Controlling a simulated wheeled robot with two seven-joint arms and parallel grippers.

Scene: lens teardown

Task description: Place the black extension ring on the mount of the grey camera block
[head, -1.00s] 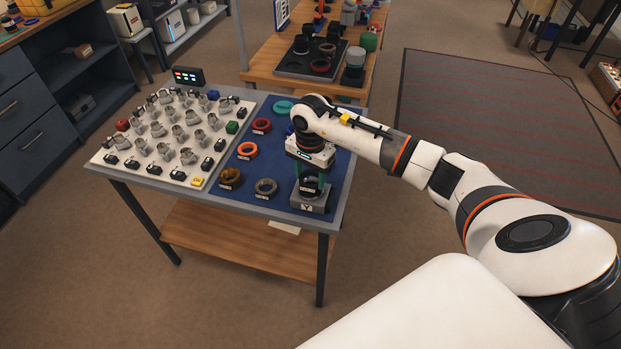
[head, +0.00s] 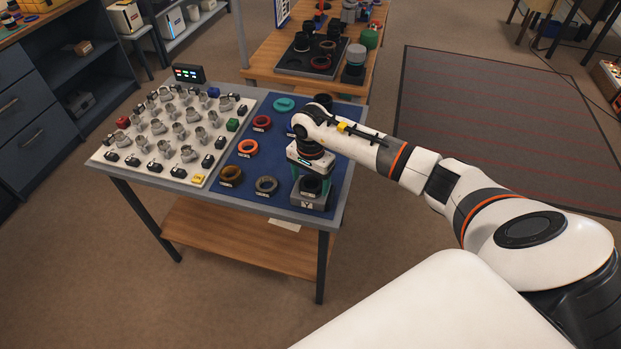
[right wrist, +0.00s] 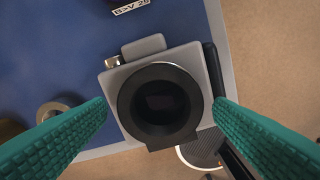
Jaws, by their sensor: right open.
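The grey camera block (head: 306,204) stands at the near right corner of the blue mat; its top shows from above in the right wrist view (right wrist: 190,60). The black extension ring (right wrist: 124,104) lies over the block's mount, with a dark rectangular opening visible through it. In the head view the ring (head: 313,184) shows as a dark cylinder on top of the block. My right gripper (head: 311,190) is open around it, its green fingers (right wrist: 160,135) on either side and apart from the ring. Exact seating is hard to tell. My left gripper is not in view.
Other rings lie on the blue mat (head: 240,202): teal (head: 284,105), red (head: 262,123), orange (head: 247,148), brown (head: 230,175) and grey (head: 266,185). A white board (head: 118,142) with several metal parts is at left. A dark round object (head: 323,99) stands behind my arm.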

